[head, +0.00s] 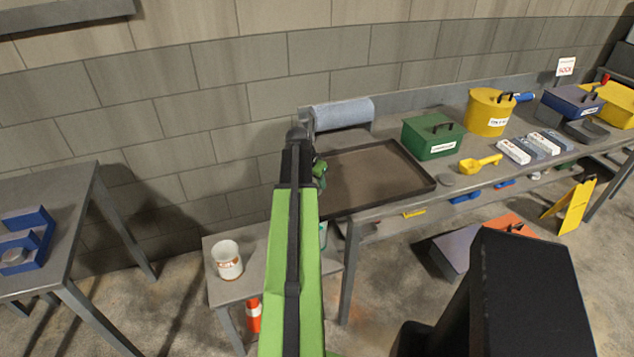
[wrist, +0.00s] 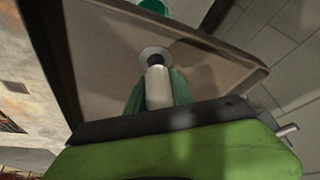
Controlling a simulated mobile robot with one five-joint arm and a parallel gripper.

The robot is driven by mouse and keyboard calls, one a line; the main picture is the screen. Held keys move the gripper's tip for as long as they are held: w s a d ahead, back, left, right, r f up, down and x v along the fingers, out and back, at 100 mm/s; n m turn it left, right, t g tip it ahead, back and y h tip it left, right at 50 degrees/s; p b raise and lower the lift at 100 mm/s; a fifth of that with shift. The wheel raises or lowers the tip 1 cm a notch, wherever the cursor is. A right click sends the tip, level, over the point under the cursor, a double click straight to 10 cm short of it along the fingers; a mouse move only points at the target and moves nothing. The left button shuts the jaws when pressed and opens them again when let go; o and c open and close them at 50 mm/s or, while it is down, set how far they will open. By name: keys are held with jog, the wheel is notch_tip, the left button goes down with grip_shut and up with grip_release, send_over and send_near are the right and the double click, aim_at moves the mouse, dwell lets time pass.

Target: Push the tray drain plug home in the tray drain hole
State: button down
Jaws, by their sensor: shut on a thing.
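The brown tray (head: 372,172) lies at the left end of the long grey bench, its rim raised. It also fills much of the wrist view (wrist: 215,60). My gripper (head: 320,170) is at the tray's left side, its dark green fingers partly hidden by my arm. In the wrist view my gripper (wrist: 156,92) is shut on the pale, rounded plug (wrist: 158,90). The plug's far end is at a round grey ring with a dark centre, the drain hole (wrist: 155,55). I cannot tell whether the plug's tip has entered it. The plug is hidden in the head view.
A blue-grey roll (head: 343,113) lies behind the tray. A green box (head: 432,135), yellow scoop (head: 480,163) and yellow canister (head: 490,112) stand to its right. A white pot (head: 227,260) sits on a low table at left. A green thing (wrist: 154,6) shows beyond the ring.

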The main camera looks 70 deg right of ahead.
jog(key=shift+r+p, duration=1)
jog(key=shift+r, duration=0.15)
jog(key=shift+f+b, duration=1.6)
dwell(0.3)
jog(key=c, duration=1)
grip_release()
jog(key=shift+c, duration=0.2)
jog(key=p+v, duration=1.6)
jog(key=v, duration=0.1)
jog(key=shift+r, duration=0.25)
